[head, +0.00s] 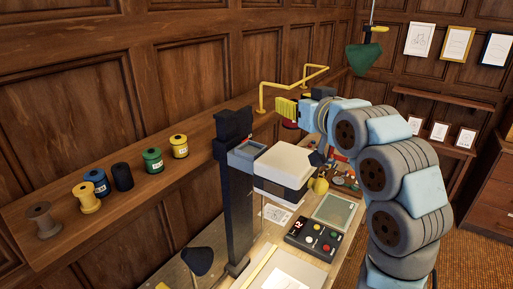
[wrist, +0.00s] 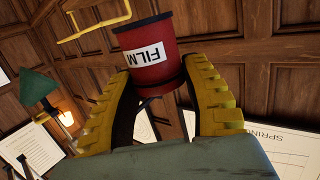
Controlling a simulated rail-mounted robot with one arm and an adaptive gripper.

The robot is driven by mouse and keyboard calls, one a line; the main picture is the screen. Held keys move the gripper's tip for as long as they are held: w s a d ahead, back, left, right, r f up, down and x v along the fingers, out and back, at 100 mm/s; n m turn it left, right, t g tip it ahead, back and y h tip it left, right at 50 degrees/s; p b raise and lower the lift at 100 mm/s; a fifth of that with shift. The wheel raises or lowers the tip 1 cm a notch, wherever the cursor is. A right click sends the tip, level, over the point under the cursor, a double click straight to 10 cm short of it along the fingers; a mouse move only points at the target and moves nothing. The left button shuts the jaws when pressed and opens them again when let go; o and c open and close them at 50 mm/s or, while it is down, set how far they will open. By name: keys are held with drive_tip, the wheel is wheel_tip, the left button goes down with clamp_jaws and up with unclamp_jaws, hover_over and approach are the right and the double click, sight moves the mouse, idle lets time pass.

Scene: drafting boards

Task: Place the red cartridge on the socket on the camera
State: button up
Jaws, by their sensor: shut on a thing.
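My gripper (wrist: 163,95) is shut on the red cartridge (wrist: 150,65), a red cylinder with a dark top and a white FILM label, held between the yellow fingers. In the head view the yellow fingers (head: 286,108) are in the air near the wall shelf, and a bit of the red cartridge (head: 290,124) shows just below them. The camera seems to be the white box (head: 285,165) on a dark column (head: 238,205), left of and below my gripper. A grey square recess (head: 250,149) by the column top may be the socket; I cannot tell surely.
The wall shelf (head: 110,212) carries several thread spools at its left end and a yellow rail (head: 293,85) near my gripper. A button panel (head: 315,238) and a grey-framed pad (head: 334,212) lie on the desk below.

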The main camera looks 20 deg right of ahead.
drive_tip(key=shift+d+r, duration=0.2)
drive_tip(key=shift+r, duration=0.05)
drive_tip(key=shift+w, duration=0.2)
drive_tip(key=w+a+f+p, duration=0.1)
drive_tip(key=w+a+f, duration=0.1)
drive_tip(key=w+f, duration=0.1)
drive_tip(key=w+a+f+p, duration=0.1)
drive_tip(key=w+f, duration=0.2)
drive_tip(key=w, duration=0.2)
drive_tip(key=w+a+f+p, duration=0.2)
drive_tip(key=w+f, duration=0.1)
drive_tip(key=w, duration=0.1)
drive_tip(key=shift+a+f, duration=0.15)
drive_tip(key=shift+a, duration=0.15)
drive_tip(key=shift+a+f+p, duration=0.1)
drive_tip(key=shift+f+p, duration=0.2)
drive_tip(key=shift+f, duration=1.5)
drive_tip(key=o, duration=1.1)
drive_tip(key=shift+f, duration=0.1)
drive_tip(key=shift+w, duration=0.1)
